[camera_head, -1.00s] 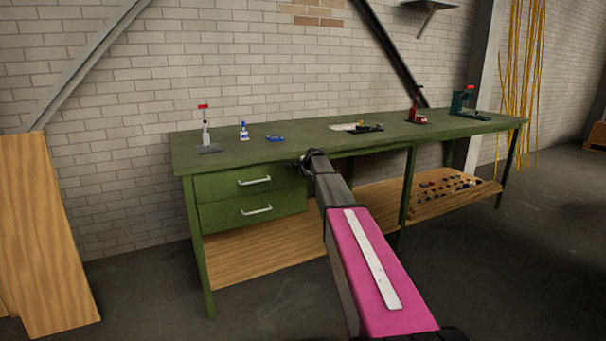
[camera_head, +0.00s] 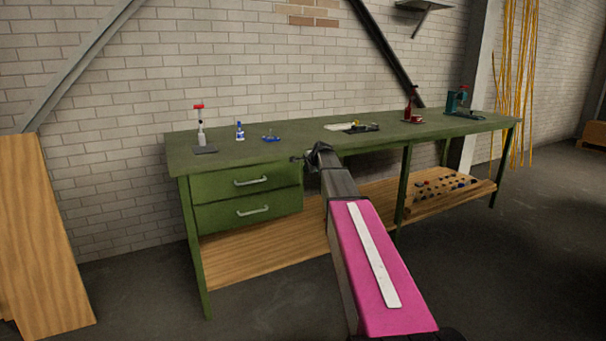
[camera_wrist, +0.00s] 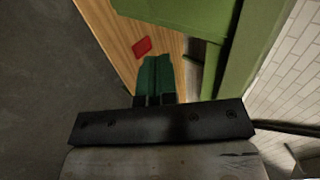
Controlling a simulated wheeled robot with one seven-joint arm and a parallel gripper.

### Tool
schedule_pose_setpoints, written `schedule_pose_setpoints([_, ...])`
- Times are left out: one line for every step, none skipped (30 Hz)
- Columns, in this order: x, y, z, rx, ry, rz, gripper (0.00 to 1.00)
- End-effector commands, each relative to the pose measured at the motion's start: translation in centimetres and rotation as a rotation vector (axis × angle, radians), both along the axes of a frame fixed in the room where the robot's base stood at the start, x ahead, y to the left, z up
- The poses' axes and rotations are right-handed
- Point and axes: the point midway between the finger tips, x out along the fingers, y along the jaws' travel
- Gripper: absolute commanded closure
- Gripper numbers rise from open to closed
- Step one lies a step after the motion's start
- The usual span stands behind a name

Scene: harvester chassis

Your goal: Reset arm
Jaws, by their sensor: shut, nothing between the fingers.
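My arm with its pink panel reaches forward toward the green workbench (camera_head: 290,150). My gripper (camera_head: 298,158) is small and dark in the head view, in front of the bench's front edge, right of the drawers. In the wrist view, my gripper's green fingers (camera_wrist: 155,72) are together with nothing between them. Beyond them are the wooden lower shelf (camera_wrist: 118,25) and a red flat piece (camera_wrist: 141,47). I cannot tell the exact gap between gripper and bench.
A spray bottle (camera_head: 201,138), a blue-and-white bottle (camera_head: 240,131) and a blue item (camera_head: 270,139) stand on the bench. Two green drawers (camera_head: 246,197) are shut. Wooden boards (camera_head: 40,240) lean at left. The floor in front is clear.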

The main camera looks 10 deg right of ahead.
Motion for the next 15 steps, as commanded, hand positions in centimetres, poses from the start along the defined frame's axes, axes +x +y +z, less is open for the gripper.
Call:
schedule_pose_setpoints([-0.9,-0.2,0.6,0.0,0.0,0.0,1.0])
schedule_pose_setpoints([-1.1,-0.2,0.9,0.0,0.0,0.0,1.0])
schedule_pose_setpoints([-1.4,-0.3,1.2,0.0,0.0,0.0,1.0])
schedule_pose_setpoints([-1.6,-0.3,1.3,-0.001,0.0,0.001,1.0])
schedule_pose_setpoints([-1.9,-0.3,1.3,-0.004,0.002,0.003,1.0])
schedule_pose_setpoints([-2.3,-0.2,1.1,-0.01,0.006,0.01,1.0])
schedule_pose_setpoints([-2.8,-0.1,0.7,-0.02,0.012,0.019,1.0])
schedule_pose_setpoints([-3.4,0.1,0.1,-0.033,0.021,0.032,1.0])
schedule_pose_setpoints([-4.4,0.5,-1.0,-0.055,0.035,0.054,1.0])
schedule_pose_setpoints([-5.4,0.8,-2.0,-0.076,0.047,0.076,1.0])
schedule_pose_setpoints([-6.4,1.2,-3.1,-0.101,0.06,0.102,1.0])
schedule_pose_setpoints([-8.1,1.8,-4.8,-0.138,0.084,0.143,1.0])
schedule_pose_setpoints([-9.5,2.3,-6.1,-0.167,0.102,0.176,1.0])
schedule_pose_setpoints([-10.9,2.8,-7.4,-0.199,0.12,0.212,1.0])
schedule_pose_setpoints([-12.9,3.3,-9.2,-0.239,0.146,0.263,1.0])
